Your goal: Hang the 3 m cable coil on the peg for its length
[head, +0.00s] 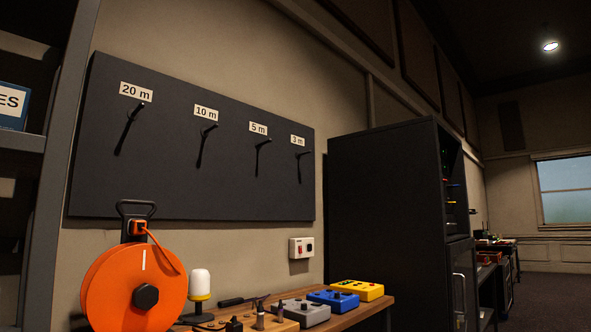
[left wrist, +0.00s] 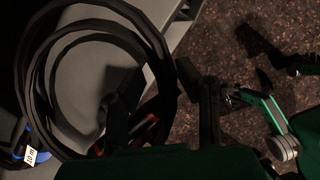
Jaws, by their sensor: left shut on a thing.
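A black cable coil (left wrist: 165,82) fills the left of the left wrist view. My left gripper (left wrist: 165,115) is shut on the right side of its ring, with one dark finger inside the loop and one outside. No length tag on this coil is readable. In the head view, the dark peg board (head: 225,165) carries pegs labelled 20 m, 10 m, 5 m and 3 m. The 3 m peg (head: 301,157) is rightmost and bare. Neither gripper shows in the head view. A dark end of my right arm (left wrist: 236,95) seems visible in the wrist view; its jaws are unclear.
An orange cable reel (head: 115,290), a white-topped lamp (head: 200,284) and coloured boxes (head: 358,290) stand on the bench below the board. A black cabinet (head: 385,210) stands right of it. A 10 m tag (left wrist: 32,157) lies beside something blue at the wrist view's lower left.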

